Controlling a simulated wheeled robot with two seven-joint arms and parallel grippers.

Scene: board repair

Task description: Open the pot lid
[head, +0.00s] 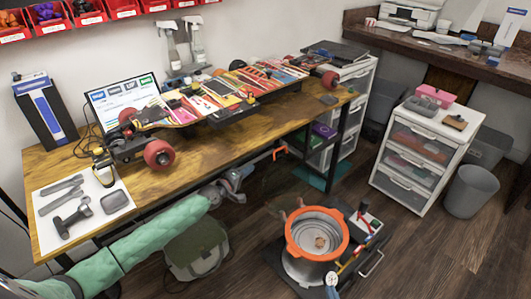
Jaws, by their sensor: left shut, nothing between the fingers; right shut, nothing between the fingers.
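The pot (288,262) stands on the floor at the lower middle right, a dark metal vessel with a wide orange ring (294,247) around its top. Inside the ring a grey, shiny round surface shows with a small brownish patch; I cannot tell whether this is a clear lid or the open inside. My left arm comes in from the lower left in a green padded sleeve. My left gripper (232,191) is shut and empty, below the workbench edge, up and left of the pot and apart from it. My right gripper does not show.
A box with a red lever (366,222) stands beside the pot. The wooden workbench (215,157) holds a long skateboard-like assembly, a laptop and hand tools. A green bag (195,250) lies left of the pot. White drawers (416,150) and a grey bin (471,190) stand right.

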